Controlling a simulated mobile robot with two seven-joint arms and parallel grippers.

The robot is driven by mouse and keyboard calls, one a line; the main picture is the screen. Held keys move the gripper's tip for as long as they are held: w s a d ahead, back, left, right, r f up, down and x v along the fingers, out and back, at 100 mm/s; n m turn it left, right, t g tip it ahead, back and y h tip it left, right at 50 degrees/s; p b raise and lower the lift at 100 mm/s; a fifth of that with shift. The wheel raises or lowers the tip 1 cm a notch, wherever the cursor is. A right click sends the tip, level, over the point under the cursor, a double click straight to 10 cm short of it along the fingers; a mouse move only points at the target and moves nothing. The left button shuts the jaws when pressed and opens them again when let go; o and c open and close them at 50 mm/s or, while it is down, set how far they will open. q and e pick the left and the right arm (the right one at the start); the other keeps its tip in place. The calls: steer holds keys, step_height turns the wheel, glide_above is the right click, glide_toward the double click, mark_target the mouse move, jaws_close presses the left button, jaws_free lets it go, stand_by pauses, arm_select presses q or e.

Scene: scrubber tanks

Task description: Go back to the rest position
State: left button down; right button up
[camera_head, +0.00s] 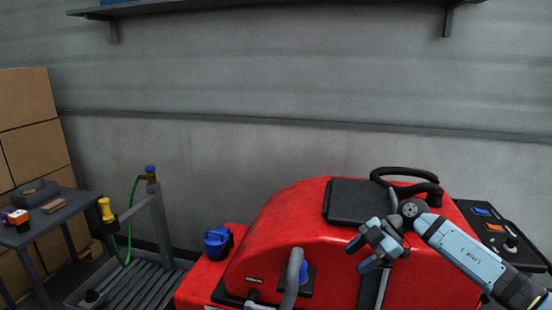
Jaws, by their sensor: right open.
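My right gripper (367,256) is open and looks empty. It hangs in front of the upper right part of the red scrubber (290,215), beside the black lid (355,200) on its top. Whether the gripper touches the machine cannot be told from this view. My right arm comes in from the lower right. My left gripper is not in view.
A dark side table (50,232) with a tray and small items stands at the left. Behind it are stacked cardboard boxes (25,100). A post carries a green hose (131,215) above a slatted floor grate (140,285). A shelf (270,8) crosses the wall above.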

steer(key=s+a+f+m+t+y+p, duration=0.1)
steer(key=s+a+f+m+t+y, duration=0.35)
steer(key=s+a+y, duration=0.65)
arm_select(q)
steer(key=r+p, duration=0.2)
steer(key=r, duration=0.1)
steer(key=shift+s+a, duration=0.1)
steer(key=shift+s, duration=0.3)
arm_select(e)
steer(key=s+d+f+m+t+h, duration=0.3)
steer(key=s+d+f+m+h, duration=0.2)
steer(key=s+f, duration=0.5)
steer(key=s+d+f+m+t+h, duration=0.4)
steer(key=s+d+f+m+h, duration=0.1)
steer(key=s+f+m+h, duration=0.5)
steer(key=s+h, duration=0.2)
steer(key=s, duration=0.2)
steer(key=shift+d+f, duration=0.25)
steer(key=shift+f, duration=0.1)
steer(key=shift+s, duration=0.1)
